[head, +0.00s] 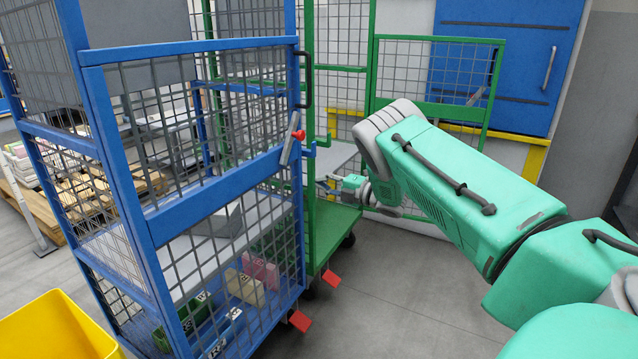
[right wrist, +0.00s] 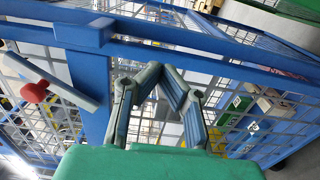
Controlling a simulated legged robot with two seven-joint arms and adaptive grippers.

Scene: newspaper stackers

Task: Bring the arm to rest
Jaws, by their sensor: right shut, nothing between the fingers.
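My right arm (head: 460,190) reaches in from the right, bent at a grey joint. Its gripper (head: 328,187) is small and partly hidden behind the joint, beside the blue and green cages. In the right wrist view the gripper (right wrist: 161,80) is shut and empty, in front of the blue cage's frame and mesh. The blue cage's door (head: 215,135) appears closed. Its latch with a red knob (head: 299,135) is at the door's right edge. The knob also shows in the right wrist view (right wrist: 34,92), left of the gripper. My left gripper is not in view.
The blue cage holds several boxes, including a pink one (head: 260,271). A green cage (head: 335,225) stands right behind it. A yellow bin (head: 58,330) is at the lower left. The grey floor (head: 400,290) below my arm is clear. A blue door panel (head: 510,60) stands behind.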

